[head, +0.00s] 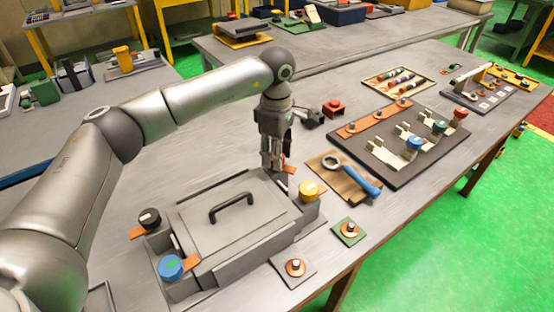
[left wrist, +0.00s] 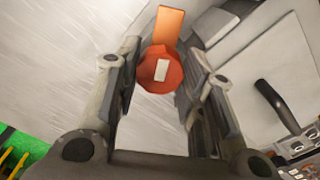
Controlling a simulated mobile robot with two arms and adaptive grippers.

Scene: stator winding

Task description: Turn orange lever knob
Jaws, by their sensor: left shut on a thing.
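The orange lever knob (left wrist: 161,70) shows in the left wrist view as a faceted orange-red knob with a pale rectangular mark, on an orange lever (left wrist: 168,25). It is at the back corner of the grey box (head: 188,217), whose lid has a black handle. My left gripper (head: 275,163) points down over that corner and is shut on the orange knob, with a finger on either side of it. In the head view the gripper hides the knob; only a bit of the orange lever (head: 289,169) shows. My right gripper is not in view.
Black (head: 150,218), blue (head: 170,267) and yellow (head: 308,190) knobs sit at the box's other corners. A blue-handled ring tool (head: 362,180) lies on a wooden board to the right. A dark board with coloured knobs (head: 413,144) stands beyond. Bare table lies behind the box.

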